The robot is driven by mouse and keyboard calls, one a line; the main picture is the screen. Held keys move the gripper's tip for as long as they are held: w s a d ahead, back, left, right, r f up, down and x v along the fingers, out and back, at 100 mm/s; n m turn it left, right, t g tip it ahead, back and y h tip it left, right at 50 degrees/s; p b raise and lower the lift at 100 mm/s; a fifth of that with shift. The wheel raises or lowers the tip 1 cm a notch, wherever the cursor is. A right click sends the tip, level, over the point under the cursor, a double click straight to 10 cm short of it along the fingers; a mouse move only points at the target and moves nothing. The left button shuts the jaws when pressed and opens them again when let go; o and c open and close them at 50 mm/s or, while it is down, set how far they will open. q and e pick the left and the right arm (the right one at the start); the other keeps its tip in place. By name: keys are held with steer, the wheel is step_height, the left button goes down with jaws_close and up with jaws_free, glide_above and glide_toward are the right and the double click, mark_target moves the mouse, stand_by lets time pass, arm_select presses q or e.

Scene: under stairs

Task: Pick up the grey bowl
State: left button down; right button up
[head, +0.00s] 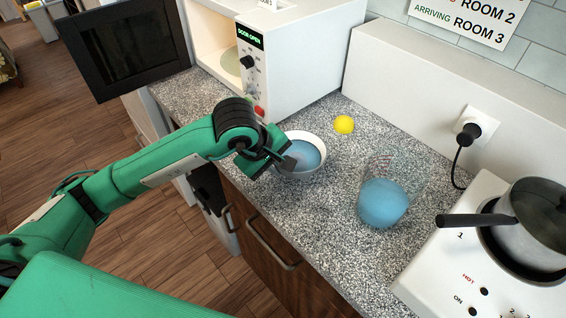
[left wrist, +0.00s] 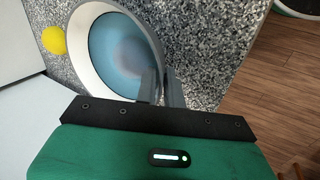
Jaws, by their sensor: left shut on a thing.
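The bowl (head: 318,169), pale grey-white with blue contents, is at the counter's left part, in front of the microwave. In the left wrist view the bowl (left wrist: 79,52) fills the upper middle, and its blue contents look like liquid. My left gripper (head: 286,163) is shut on the bowl's near-left rim. In the left wrist view the fingers (left wrist: 161,88) stand at the bowl's wall and hide part of the rim. The bowl looks upright; I cannot tell whether it touches the counter. My right gripper is not in view.
An open microwave (head: 290,70) stands behind the bowl, its door (head: 125,50) swung out left. A yellow ball (head: 344,124) lies right of the bowl. A clear container with blue contents (head: 383,203) stands further right. A lidded pot (head: 525,240) sits on the white hob (head: 440,265).

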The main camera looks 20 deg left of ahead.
arm_select(q)
steer(key=shift+r, duration=0.2)
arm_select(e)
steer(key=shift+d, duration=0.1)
arm_select(q)
steer(key=shift+r, duration=1.1)
step_height(320, 180, up, 18)
steer(key=b, duration=0.2)
steer(key=shift+f, duration=0.25)
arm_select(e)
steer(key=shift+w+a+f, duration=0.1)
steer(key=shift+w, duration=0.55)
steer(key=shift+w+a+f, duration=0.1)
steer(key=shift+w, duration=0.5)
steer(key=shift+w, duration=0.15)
arm_select(q)
steer(key=c, duration=2)
jaws_free()
jaws_close()
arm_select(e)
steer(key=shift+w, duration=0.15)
